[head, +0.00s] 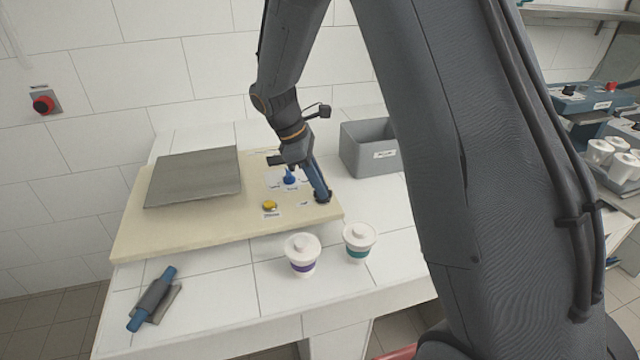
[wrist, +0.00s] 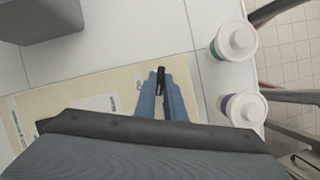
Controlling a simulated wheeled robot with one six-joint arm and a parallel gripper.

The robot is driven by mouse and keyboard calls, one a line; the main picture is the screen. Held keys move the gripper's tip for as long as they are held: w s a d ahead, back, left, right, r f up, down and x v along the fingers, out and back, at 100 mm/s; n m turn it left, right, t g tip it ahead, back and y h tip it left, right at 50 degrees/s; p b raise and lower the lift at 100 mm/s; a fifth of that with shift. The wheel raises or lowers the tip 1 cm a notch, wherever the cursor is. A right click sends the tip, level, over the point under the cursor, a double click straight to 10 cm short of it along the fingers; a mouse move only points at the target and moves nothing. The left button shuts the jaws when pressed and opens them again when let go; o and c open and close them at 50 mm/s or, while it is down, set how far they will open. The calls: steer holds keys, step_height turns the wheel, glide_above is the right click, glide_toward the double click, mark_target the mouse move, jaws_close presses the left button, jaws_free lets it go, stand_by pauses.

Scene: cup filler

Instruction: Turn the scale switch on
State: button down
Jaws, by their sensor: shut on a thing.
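The scale is a cream slab (head: 190,232) with a grey plate (head: 195,177) on its left part. A blue knob (head: 290,177) and a yellow knob (head: 269,206) stand on its right part. My gripper (head: 322,194) points down at the slab's right end, its blue fingers close together. In the wrist view, my gripper (wrist: 160,88) is shut on a small black switch (wrist: 160,74), which shows between the fingertips. A small label (wrist: 138,84) lies beside it. In the head view the fingers mostly hide the switch, and I cannot tell its position.
Two white lidded cups, one with a purple band (head: 301,256) and one with a teal band (head: 358,242), stand in front of the slab. A grey bin (head: 368,149) stands behind right. A blue-handled tool (head: 152,299) lies front left on the white tiled counter (head: 225,290).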

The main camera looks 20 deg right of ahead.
steer(key=m+g, duration=0.1)
steer(key=m, duration=0.3)
steer(key=shift+w+d+y, duration=0.1)
steer(key=shift+w+y, duration=0.05)
steer(key=shift+y, duration=0.15)
steer(key=m+g+y, duration=0.1)
steer(key=m, duration=0.2)
steer(key=shift+w+d+m+p, duration=0.1)
steer(key=shift+m+p, duration=0.2)
steer(key=shift+p, duration=0.05)
steer(key=m+y, duration=0.1)
steer(key=m, duration=0.2)
steer(key=m+y, duration=0.1)
steer(key=m, duration=0.2)
steer(key=shift+d+g+y, duration=0.2)
steer(key=shift+g+y, duration=0.1)
steer(key=shift+g, duration=0.1)
steer(key=shift+m, duration=0.3)
steer(key=c, duration=1.8)
jaws_free()
steer(key=shift+c, duration=0.2)
steer(key=shift+r, duration=0.1)
steer(key=b+v, duration=0.2)
steer(key=v, duration=0.5)
steer(key=shift+w+r, duration=0.2)
steer(key=shift+r, duration=0.1)
